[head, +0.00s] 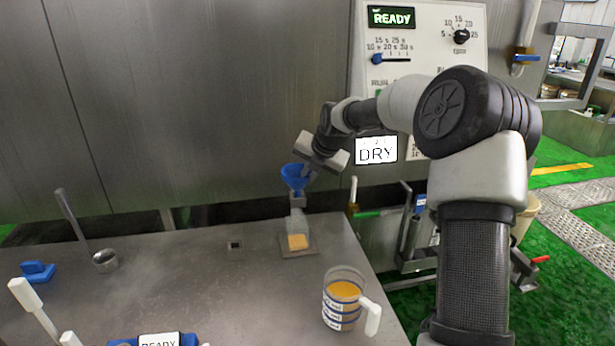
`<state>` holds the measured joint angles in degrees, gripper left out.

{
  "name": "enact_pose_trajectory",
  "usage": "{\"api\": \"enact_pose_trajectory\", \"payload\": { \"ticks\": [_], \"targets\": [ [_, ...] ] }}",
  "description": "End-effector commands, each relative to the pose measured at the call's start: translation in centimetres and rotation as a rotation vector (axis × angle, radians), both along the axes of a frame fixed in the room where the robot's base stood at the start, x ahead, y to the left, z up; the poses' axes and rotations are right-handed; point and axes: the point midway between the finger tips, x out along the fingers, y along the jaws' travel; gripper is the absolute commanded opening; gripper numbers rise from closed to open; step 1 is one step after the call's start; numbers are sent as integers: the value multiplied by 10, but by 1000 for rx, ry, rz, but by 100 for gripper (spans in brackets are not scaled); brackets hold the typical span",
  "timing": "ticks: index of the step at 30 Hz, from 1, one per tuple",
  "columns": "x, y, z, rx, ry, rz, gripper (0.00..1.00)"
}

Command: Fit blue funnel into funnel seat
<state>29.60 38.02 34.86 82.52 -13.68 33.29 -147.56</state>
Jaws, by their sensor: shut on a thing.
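The blue funnel (294,177) is upright with its wide mouth up, in the middle of the head view. My gripper (306,174) is shut on the funnel at its right side; the fingertips are small and partly hidden by the gripper body. A grey piece (298,200) shows just below the funnel, over a clear holder (297,222) with yellow-orange stuff at its bottom, on a square base plate. This may be the funnel seat. I cannot tell whether the funnel's stem is inside it or above it.
A clear jug (343,303) with orange contents and a white handle stands at the table's front right. A ladle (104,261), a blue block (38,272) and white-handled tools (32,304) lie left. A control panel (420,60) stands behind. The table middle (190,275) is clear.

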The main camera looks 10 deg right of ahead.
Motion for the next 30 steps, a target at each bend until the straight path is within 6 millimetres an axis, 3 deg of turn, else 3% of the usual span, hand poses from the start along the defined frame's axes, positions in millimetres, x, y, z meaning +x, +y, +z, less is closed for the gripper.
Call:
{"api": "enact_pose_trajectory", "payload": {
  "ticks": [22,26,30],
  "targets": [
    [0,0,-19,0,-1,0,0],
    [0,0,-18,0,-1,0,26],
    [0,0,-18,0,-1,0,29]
  ]
}}
